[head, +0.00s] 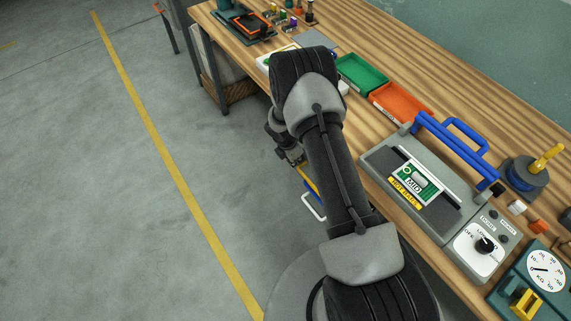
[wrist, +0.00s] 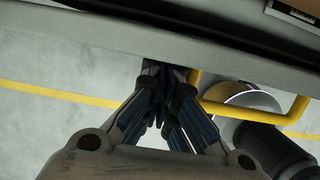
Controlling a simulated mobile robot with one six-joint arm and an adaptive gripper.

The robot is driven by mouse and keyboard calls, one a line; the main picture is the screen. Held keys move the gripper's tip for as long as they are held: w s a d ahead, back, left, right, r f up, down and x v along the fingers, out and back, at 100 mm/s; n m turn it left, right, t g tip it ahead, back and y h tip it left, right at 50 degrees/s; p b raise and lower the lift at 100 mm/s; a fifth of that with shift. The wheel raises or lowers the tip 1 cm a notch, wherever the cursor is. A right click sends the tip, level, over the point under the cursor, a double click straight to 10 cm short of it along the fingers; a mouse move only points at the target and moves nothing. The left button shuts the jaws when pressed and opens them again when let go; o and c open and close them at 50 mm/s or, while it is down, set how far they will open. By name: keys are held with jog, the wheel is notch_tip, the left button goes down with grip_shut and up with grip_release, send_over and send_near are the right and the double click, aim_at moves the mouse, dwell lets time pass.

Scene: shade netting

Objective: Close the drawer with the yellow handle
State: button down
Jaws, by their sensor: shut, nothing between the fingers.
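The yellow handle (wrist: 248,108) is a bent bar on the right in the wrist view, on the underside of a long grey panel edge (wrist: 100,38). In the head view a short piece of the yellow handle (head: 307,179) shows beside my arm, below the bench edge. My gripper (wrist: 166,72) is shut and empty. Its fingertips are at the grey panel, left of the handle and not around it; I cannot tell whether they touch the panel. In the head view my gripper (head: 293,158) is partly hidden by my arm, which also hides most of the drawer fronts.
A blue handle (head: 312,190) and a white handle (head: 313,207) show below the yellow one. The wooden bench (head: 350,125) holds a green tray (head: 361,74), an orange tray (head: 398,102) and a grey machine with blue handles (head: 450,135). The floor at left (head: 90,200) is clear.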

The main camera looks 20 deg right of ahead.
jog(key=shift+w+d, duration=0.25)
jog(key=shift+d, duration=0.4)
jog(key=shift+w+d, duration=0.2)
jog(key=shift+d, duration=0.45)
jog(key=shift+w+d, duration=0.25)
jog(key=shift+d, duration=0.4)
jog(key=shift+a, duration=0.25)
jog(key=s+a+r+p, duration=0.2)
jog(key=a+r, duration=0.3)
jog(key=r, duration=0.4)
jog(key=shift+a+r+p, duration=0.3)
jog(key=shift+a+r, duration=0.1)
